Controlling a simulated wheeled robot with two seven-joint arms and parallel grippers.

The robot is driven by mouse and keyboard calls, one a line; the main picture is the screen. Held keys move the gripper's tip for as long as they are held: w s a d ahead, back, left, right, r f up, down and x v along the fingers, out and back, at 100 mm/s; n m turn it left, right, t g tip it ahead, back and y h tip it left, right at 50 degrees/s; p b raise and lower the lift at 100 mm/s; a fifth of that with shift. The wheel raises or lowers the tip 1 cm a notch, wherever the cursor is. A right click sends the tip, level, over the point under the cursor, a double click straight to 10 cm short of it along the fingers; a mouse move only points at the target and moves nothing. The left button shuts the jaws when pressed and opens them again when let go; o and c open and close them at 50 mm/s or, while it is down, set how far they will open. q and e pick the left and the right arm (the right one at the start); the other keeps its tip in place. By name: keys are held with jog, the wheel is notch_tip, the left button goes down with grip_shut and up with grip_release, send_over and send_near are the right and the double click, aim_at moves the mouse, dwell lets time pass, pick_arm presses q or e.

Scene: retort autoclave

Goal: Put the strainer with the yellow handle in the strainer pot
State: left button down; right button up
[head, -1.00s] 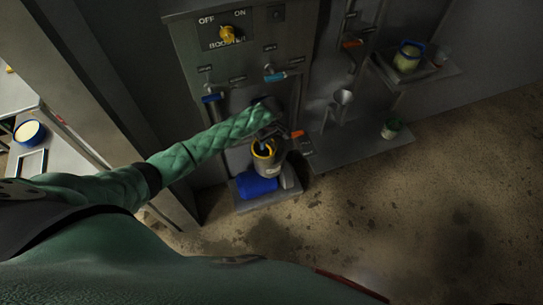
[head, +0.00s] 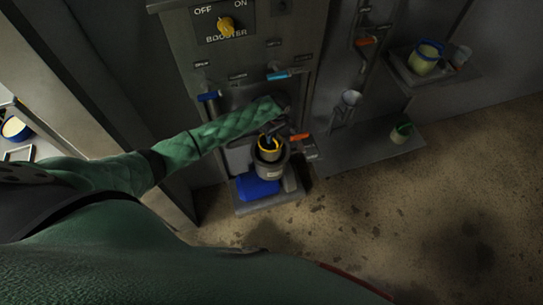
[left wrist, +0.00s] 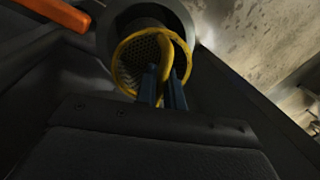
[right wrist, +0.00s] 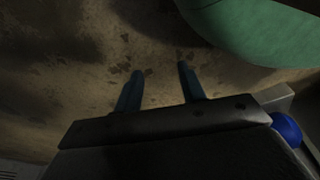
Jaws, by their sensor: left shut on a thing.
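The strainer with the yellow handle (left wrist: 135,50) shows in the left wrist view as a perforated basket with a yellow rim and handle. My left gripper (left wrist: 160,78) is shut on its yellow handle. The strainer pot (left wrist: 186,22) is the grey round pot just beyond and around the basket in that view. In the head view the yellow rim (head: 270,143) shows at the mouth of the pot (head: 269,167). How deep the basket sits in it I cannot tell. My right gripper (right wrist: 158,82) is open and empty above the floor in the right wrist view.
A blue object (head: 256,187) lies beside the pot on a low grey platform (head: 262,205). Valve handles in blue, light blue and orange (head: 299,137) stick out from the panel nearby. A shelf at right holds a yellowish container (head: 426,60). The floor at right is open.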

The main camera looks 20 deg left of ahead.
pick_arm(q)
jog(key=shift+s+f+b, duration=0.1)
jog(key=shift+f+b, duration=0.55)
jog(key=shift+f, duration=0.2)
notch_tip(320, 180, down, 2)
jog(key=shift+f+b, duration=0.25)
jog(key=shift+b, duration=1)
notch_tip(320, 180, down, 5)
jog(key=b, duration=0.5)
jog(key=shift+f+b, duration=0.15)
jog(key=shift+b, duration=0.2)
pick_arm(e)
jog(key=w+a+r, duration=0.4)
jog(key=w+r, duration=0.1)
jog(key=r, duration=0.6)
jog(key=w+a+r, duration=0.3)
jog(key=w+r, duration=0.3)
jog(key=r, duration=0.5)
pick_arm(q)
notch_tip(320, 180, down, 4)
jog(key=b, duration=0.4)
jog(key=shift+r, duration=0.2)
pick_arm(e)
notch_tip(320, 180, up, 16)
jog(key=y, duration=0.1)
jog(key=shift+s+a+r+g, duration=0.25)
jog(key=shift+s+a+g, duration=0.05)
jog(key=shift+s+a, duration=0.05)
